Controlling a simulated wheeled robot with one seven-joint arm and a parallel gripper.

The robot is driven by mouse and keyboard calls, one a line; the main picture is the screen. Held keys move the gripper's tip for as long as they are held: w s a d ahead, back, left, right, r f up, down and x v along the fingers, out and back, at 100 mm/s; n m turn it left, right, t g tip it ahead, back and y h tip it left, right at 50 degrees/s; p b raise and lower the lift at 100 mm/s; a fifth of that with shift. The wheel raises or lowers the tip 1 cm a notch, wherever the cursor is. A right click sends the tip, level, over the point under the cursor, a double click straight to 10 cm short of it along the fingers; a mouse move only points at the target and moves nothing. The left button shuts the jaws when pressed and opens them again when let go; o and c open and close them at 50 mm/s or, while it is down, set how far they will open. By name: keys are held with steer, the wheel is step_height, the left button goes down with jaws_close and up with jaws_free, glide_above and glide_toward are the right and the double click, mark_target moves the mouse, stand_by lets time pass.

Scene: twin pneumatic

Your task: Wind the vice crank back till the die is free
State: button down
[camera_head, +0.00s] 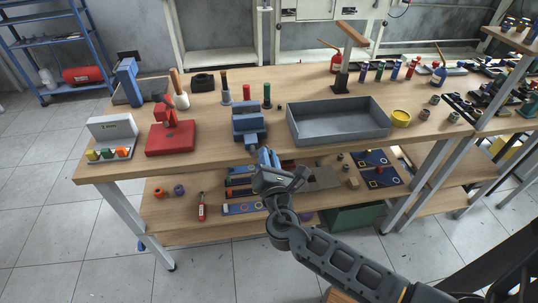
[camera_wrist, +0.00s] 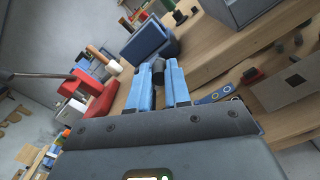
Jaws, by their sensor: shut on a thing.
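The blue vice (camera_head: 249,121) stands at the front edge of the workbench. In the wrist view the vice (camera_wrist: 150,42) is a blue-grey block just beyond my fingertips. My gripper (camera_head: 266,156) is in front of the vice, just off the bench's front edge. In the wrist view my gripper (camera_wrist: 161,68) has its two blue fingers shut on a dark round piece (camera_wrist: 158,71), which looks like the crank's handle. The rest of the crank is mostly hidden by my fingers and the vice. I cannot make out the die in either view.
A grey open tray (camera_head: 338,132) is right of the vice. A red press-like tool (camera_head: 170,137) is to the left. A lower shelf (camera_head: 170,217) with several parts lies below.

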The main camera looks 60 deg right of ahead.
steer(key=shift+a, duration=0.1)
stand_by(0.4)
steer(key=c, duration=1.1)
jaws_free()
steer(key=shift+b+v, duration=0.65)
steer(key=shift+v, duration=3.25)
steer(key=s+a+f+m+y, duration=0.2)
steer(key=s+a+m+y, duration=0.1)
steer(key=s+a+y, duration=0.25)
steer(key=s+a+f+m+y, duration=0.3)
steer(key=s+a+y, duration=0.1)
steer(key=s+a, duration=0.15)
steer(key=s+a+r+m+t+y, duration=0.1)
steer(key=s+a+r+m, duration=0.1)
steer(key=s+r+m, duration=0.1)
steer(key=s+a+r+m+t+y, duration=0.1)
steer(key=s+a+r+m+y, duration=0.1)
steer(key=r+m, duration=0.4)
steer(key=s+a+r+m+t+y, duration=0.1)
steer(key=s+a+r+m+t, duration=0.1)
steer(key=r, duration=0.5)
steer(key=shift+s+a+r+m+y, duration=0.1)
steer(key=shift+s+a+m+y, duration=0.15)
steer(key=shift+s+m, duration=0.35)
steer(key=shift+s+a+r+m+y, duration=0.1)
steer(key=shift+s+a+m, duration=0.1)
steer(key=shift+s+m, duration=0.35)
